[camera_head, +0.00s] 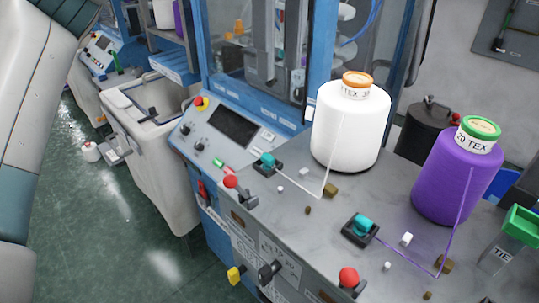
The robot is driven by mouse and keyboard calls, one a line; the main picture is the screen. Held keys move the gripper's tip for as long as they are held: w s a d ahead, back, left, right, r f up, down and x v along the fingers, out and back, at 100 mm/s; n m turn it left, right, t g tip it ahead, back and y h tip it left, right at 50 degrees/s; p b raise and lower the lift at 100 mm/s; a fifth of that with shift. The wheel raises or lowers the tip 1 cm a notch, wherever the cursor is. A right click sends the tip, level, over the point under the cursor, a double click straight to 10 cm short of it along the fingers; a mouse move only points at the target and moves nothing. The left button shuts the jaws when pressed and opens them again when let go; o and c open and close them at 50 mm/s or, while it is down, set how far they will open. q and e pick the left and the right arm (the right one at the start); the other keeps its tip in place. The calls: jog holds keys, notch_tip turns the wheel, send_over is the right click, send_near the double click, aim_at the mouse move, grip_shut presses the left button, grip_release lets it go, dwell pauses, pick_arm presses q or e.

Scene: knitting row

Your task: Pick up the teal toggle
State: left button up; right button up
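Two teal toggles stand on the grey worktop. One teal toggle (267,159) sits in a dark square base left of the white yarn cone (350,125). The other teal toggle (364,223) sits in a dark base nearer the front, left of the purple yarn cone (456,178). A thread from each cone runs across the worktop towards a toggle. My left arm shows large along the left edge, well away from both toggles, but I see no gripper fingers on it. My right gripper does not show.
Red ball knobs (348,277) line the worktop's front edge. Small white and brown bits lie around the toggles. Floor is open at the left.

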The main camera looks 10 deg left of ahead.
pick_arm(q)
jog(key=shift+f, duration=0.15)
jog(key=p, duration=0.5)
send_over(272, 159)
notch_tip(272, 159, down, 11)
jog(key=shift+w+d+f, duration=0.2)
jog(key=shift+d+f, duration=0.25)
jog(key=shift+f, duration=0.05)
jog(key=shift+s+a+f+p, duration=0.1)
jog(key=shift+a+f+p, duration=0.2)
jog(key=shift+f+p, duration=0.6)
jog(key=f+p, duration=0.2)
jog(key=shift+s+a+f, duration=0.1)
jog(key=shift+a+f, duration=0.1)
jog(key=shift+f, duration=0.5)
